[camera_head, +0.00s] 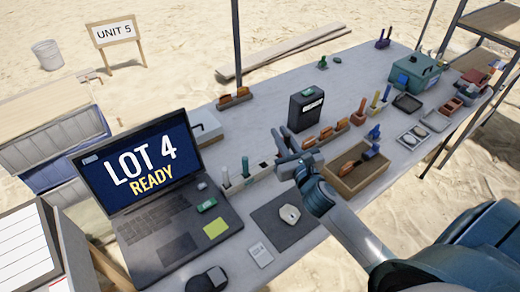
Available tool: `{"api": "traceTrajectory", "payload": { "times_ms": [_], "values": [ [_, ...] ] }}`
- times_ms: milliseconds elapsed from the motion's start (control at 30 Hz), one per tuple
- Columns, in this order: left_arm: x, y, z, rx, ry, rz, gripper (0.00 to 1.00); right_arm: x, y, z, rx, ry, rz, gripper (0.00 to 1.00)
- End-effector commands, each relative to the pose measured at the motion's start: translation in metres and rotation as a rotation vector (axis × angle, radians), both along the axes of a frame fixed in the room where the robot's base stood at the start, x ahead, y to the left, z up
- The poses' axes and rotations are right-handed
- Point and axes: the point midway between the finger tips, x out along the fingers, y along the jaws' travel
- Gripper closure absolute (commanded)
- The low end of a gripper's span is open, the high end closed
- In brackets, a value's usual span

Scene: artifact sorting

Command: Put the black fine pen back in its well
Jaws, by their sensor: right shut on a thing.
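My right gripper (283,146) is above the table, just above and right of the pale pen block (256,177). Its fingers are shut on a thin thing, taken to be the black fine pen, which is mostly hidden by the fingers and hard to make out. The pale block has wells. A dark green pen (225,176) and a grey-green pen (245,166) stand upright in it. The block's right end is close to the gripper. My left gripper is not in view.
An open laptop (150,185) stands left of the block. A dark mat (272,226) with a pale artifact (290,213) lies in front. A wooden tray (340,186) is right of the gripper. A black box (305,110) stands behind.

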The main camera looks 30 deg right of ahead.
Motion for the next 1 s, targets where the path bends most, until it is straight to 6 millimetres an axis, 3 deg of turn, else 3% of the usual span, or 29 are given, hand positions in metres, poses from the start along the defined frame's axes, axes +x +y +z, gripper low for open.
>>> {"api": "traceTrajectory", "payload": {
  "times_ms": [200,400,867,1000],
  "values": [
    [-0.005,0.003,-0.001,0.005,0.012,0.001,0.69,0.033,0.025,-0.025,0.005,0.000,-0.002,1.00],
    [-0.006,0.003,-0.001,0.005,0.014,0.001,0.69,0.053,0.040,-0.039,0.002,0.000,-0.001,1.00],
    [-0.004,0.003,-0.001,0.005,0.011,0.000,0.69,0.056,0.043,-0.044,0.000,0.000,0.000,1.00],
    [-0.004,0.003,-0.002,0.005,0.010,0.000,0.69,0.056,0.043,-0.056,0.002,0.003,-0.002,1.00]
  ]
}}
